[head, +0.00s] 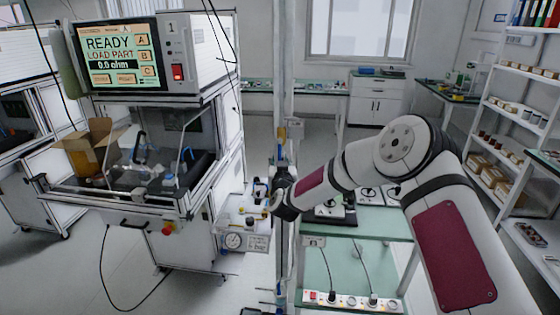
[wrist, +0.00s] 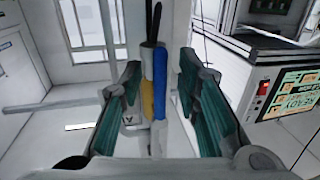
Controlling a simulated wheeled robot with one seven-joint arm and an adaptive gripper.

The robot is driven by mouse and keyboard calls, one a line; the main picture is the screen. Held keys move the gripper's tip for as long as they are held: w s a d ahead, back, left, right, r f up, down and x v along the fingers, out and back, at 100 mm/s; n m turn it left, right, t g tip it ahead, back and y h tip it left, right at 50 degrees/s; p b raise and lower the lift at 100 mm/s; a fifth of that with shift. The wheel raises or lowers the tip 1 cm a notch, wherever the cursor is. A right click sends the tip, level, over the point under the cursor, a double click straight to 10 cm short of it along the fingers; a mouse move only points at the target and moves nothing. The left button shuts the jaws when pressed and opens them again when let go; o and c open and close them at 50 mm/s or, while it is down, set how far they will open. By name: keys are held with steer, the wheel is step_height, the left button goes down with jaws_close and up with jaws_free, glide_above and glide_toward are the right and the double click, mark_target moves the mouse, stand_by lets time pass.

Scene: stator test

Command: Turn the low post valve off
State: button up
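A grey vertical post (head: 284,60) stands in the middle of the head view. A slim yellow and blue part (head: 281,134) shows on it, just above the dark end of my arm. In the wrist view, a yellow piece and a blue lever-like piece (wrist: 160,85) stand upright side by side, with dark prongs above. My gripper (wrist: 158,82) has its green-padded fingers spread on either side of them, with gaps visible. I cannot tell whether this is the low post valve. Small blue and dark fittings (head: 262,311) show low at the post, partly cut off by the frame.
A test bench with a READY screen (head: 116,55) stands left of the post. A green-topped table (head: 375,224) and a power strip (head: 350,300) are at right. Open floor lies behind.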

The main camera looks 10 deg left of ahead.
jaws_close()
steer(key=d+n, duration=0.1)
steer(key=n, duration=0.1)
steer(key=n+p, duration=0.1)
steer(key=shift+s+d+r+n+g, duration=0.1)
steer(key=shift+d+r+n+g, duration=0.25)
steer(key=shift+r+n+g, duration=0.05)
steer(key=d+r+n+g+h, duration=0.1)
steer(key=d+r+n+h, duration=0.2)
steer(key=n, duration=0.9)
step_height(320, 180, up, 3)
steer(key=shift+d+f+p, duration=0.2)
steer(key=shift+d+p, duration=0.2)
stand_by(0.4)
jaws_free()
